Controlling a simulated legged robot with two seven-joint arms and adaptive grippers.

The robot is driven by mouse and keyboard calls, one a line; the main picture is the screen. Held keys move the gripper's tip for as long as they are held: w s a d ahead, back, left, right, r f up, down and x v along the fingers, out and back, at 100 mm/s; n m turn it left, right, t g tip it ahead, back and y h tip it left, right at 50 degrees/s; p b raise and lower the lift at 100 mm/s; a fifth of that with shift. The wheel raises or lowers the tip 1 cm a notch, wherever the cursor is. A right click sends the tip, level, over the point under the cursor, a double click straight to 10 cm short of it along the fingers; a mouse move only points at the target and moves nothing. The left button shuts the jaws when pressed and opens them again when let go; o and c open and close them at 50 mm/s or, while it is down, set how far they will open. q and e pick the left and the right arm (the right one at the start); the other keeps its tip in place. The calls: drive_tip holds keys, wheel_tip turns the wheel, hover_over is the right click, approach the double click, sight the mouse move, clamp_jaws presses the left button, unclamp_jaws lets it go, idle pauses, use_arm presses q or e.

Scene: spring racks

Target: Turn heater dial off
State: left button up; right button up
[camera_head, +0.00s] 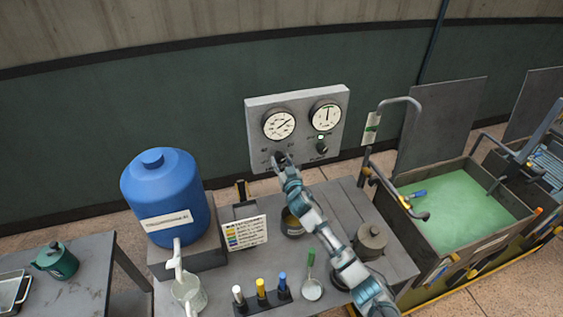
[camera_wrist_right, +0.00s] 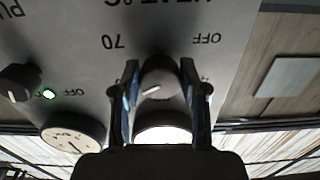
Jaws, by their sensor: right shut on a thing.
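A grey control panel (camera_head: 297,95) stands at the back of the table, with two round gauges above two dials. My right gripper (camera_head: 281,158) reaches the panel's lower left and hides most of the heater dial there. In the right wrist view, which sees the panel upside down, the dark heater dial (camera_wrist_right: 160,76) sits between the two fingers of my right gripper (camera_wrist_right: 160,85), which is shut on it. The dial has a pale pointer mark. The labels "70" and "OFF" flank it. My left gripper is not in view.
The panel's other dial (camera_head: 321,148) is to the right, near a lit green lamp (camera_wrist_right: 49,93). A blue tank (camera_head: 160,195), a label card (camera_head: 246,233), capped vials (camera_head: 261,289) and a lidded pot (camera_head: 370,241) stand on the table. A green-filled basin (camera_head: 465,215) is at right.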

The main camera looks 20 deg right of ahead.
drive_tip(key=shift+d+r, duration=0.1)
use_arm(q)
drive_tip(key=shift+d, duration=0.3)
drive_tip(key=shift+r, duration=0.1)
